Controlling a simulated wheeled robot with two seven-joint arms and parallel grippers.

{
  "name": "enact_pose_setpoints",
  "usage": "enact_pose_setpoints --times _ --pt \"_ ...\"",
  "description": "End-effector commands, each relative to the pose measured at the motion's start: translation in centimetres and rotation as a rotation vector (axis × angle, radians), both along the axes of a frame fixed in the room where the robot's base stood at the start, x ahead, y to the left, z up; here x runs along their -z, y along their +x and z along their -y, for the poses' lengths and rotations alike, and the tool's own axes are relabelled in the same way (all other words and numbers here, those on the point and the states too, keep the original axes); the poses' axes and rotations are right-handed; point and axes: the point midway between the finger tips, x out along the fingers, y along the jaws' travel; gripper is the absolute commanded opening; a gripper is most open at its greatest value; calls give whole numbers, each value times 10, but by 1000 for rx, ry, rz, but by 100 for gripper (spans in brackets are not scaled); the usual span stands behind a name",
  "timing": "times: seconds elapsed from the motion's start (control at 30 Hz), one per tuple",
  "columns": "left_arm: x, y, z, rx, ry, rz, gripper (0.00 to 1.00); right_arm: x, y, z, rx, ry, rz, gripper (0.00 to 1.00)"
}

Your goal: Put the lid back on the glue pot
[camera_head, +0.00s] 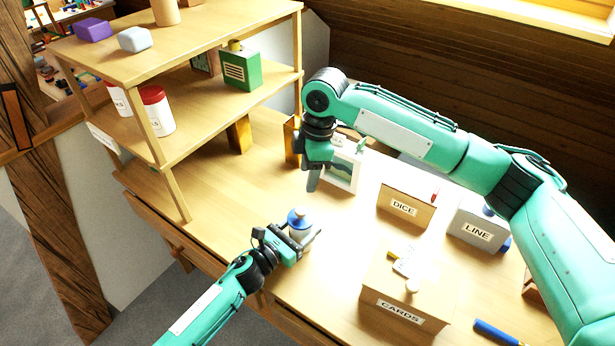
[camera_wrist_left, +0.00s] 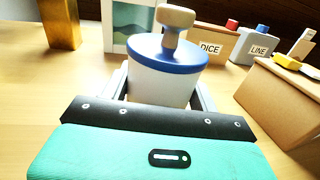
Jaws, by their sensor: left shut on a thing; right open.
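The glue pot (camera_head: 299,232) is a white tapered pot standing near the front edge of the workbench. It also shows close up in the left wrist view (camera_wrist_left: 162,84). A blue lid (camera_wrist_left: 150,48) with a beige knob (camera_wrist_left: 176,18) lies over its mouth; I cannot tell whether it is fully seated. The lid shows as a blue disc in the head view (camera_head: 298,217). My left gripper (camera_head: 300,243) is shut on the pot, one finger on each side. My right gripper (camera_head: 313,178) is open and empty, pointing down above the bench behind the pot.
A wooden shelf (camera_head: 180,45) with jars and a green box (camera_head: 240,70) stands at the left. A framed picture (camera_head: 342,170), a DICE box (camera_head: 405,205), a LINE box (camera_head: 478,228) and a CARDS box (camera_head: 410,300) stand to the right. The bench left of the pot is clear.

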Motion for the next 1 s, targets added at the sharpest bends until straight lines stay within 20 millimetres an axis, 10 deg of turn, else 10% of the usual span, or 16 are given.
enact_pose_setpoints --times 0.17,0.2,0.3,0.67,1.0 --pt "0 0 0 0 0 0 19 0 0 0 0 0 0 51" --pt "0 0 0 0 0 0 66 0 0 0 0 0 0 51" --pt "0 0 0 0 0 0 86 0 0 0 0 0 0 51" --pt "1 -3 -3 0 1 -1 86 2 0 0 0 0 0 51" --pt "5 -46 -45 1 2 -2 86 16 0 0 0 0 0 51"
